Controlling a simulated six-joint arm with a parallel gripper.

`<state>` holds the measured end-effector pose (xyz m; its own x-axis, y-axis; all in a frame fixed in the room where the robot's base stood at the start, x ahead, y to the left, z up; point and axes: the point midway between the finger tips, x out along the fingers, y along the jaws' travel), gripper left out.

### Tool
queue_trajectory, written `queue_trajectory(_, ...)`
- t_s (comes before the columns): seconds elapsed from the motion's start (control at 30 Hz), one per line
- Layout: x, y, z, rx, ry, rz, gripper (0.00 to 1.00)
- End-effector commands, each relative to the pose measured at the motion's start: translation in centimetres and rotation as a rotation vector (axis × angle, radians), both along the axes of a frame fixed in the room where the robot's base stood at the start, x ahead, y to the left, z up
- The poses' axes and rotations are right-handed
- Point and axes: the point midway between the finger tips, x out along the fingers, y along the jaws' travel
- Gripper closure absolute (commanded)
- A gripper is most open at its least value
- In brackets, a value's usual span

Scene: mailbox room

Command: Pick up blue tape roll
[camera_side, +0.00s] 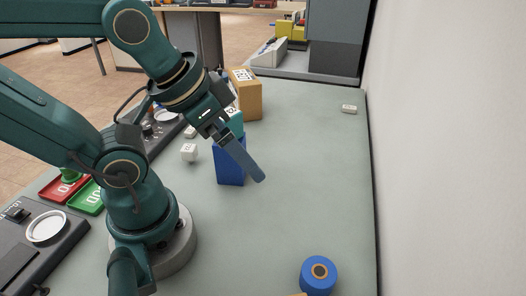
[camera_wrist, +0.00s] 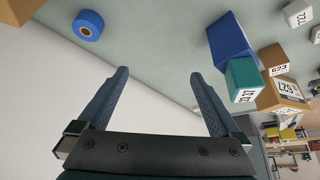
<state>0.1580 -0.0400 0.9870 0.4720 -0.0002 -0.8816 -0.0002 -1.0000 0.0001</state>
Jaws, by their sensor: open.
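The blue tape roll (camera_side: 317,277) stands on the grey-green table at the bottom right of the side view, near the table's right edge. It has an orange-brown core ring. In the wrist view the blue tape roll (camera_wrist: 88,25) is at the top left, beyond the left finger. My gripper (camera_side: 260,178) is above the table in the side view, beside a blue box and well apart from the roll. In the wrist view my gripper (camera_wrist: 160,85) has its two fingers spread with nothing between them.
A blue box (camera_side: 229,166), a teal box (camera_wrist: 243,80) and a brown box (camera_side: 246,97) stand close together near my gripper. A small white cube (camera_side: 189,152) lies left of them. A white wall (camera_side: 450,150) borders the table's right side. The table between gripper and roll is clear.

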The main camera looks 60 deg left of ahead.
Motion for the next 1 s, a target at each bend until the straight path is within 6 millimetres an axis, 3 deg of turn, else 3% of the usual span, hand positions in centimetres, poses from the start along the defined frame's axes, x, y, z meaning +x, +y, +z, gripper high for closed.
queue_trajectory(0.23, -0.2, -0.1, -0.1, -0.012, 0.011, 0.013, 0.0)
queue_trajectory(0.37, -0.2, -1.6, 0.9, -0.116, 0.051, 0.062, 0.0)
queue_trajectory(0.67, 1.4, -5.6, 1.1, -0.369, 0.362, 0.195, 0.0)
queue_trajectory(1.0, 4.8, -9.2, -0.7, -0.61, 0.76, 0.371, 0.0)
